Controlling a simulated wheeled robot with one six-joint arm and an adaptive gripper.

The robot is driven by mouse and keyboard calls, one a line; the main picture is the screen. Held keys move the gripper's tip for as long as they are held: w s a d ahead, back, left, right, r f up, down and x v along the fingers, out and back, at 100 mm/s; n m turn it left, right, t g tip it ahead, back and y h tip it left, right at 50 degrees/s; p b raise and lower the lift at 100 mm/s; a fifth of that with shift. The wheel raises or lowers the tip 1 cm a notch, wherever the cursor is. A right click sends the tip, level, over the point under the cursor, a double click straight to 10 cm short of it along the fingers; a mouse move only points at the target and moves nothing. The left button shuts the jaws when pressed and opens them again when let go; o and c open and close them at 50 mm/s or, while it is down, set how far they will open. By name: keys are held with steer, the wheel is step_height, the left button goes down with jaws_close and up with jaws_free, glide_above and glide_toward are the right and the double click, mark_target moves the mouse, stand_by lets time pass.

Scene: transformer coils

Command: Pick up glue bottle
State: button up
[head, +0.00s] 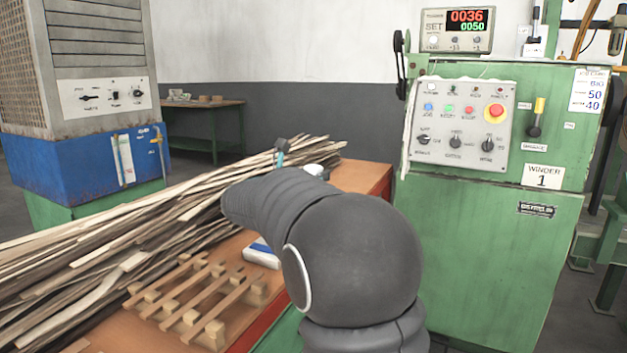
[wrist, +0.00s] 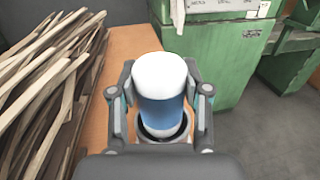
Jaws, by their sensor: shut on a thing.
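The glue bottle (wrist: 160,98), with a white top and a blue body, is between the two fingers of my gripper (wrist: 162,88) in the wrist view. The fingers close on it from left and right. In the head view my dark arm hides most of the gripper and I cannot clearly make out the bottle. A dark finger with a teal part (head: 281,150) shows beyond the arm, above the wood strips.
Long wood strips (head: 110,240) cover the left of the orange-brown table (head: 362,178). A wooden rack (head: 195,300) and a blue-and-white item (head: 262,252) lie near its front. The green winder machine (head: 480,240) stands to the right. A dark ring (wrist: 165,127) shows below the bottle.

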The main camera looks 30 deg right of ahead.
mark_target(313, 166)
step_height(313, 166, up, 4)
steer(key=s+d+r, duration=0.6)
steer(key=s+d, duration=0.1)
steer(key=s, duration=0.2)
step_height(313, 166, up, 8)
steer(key=p, duration=0.1)
steer(key=shift+s, duration=0.15)
stand_by(0.5)
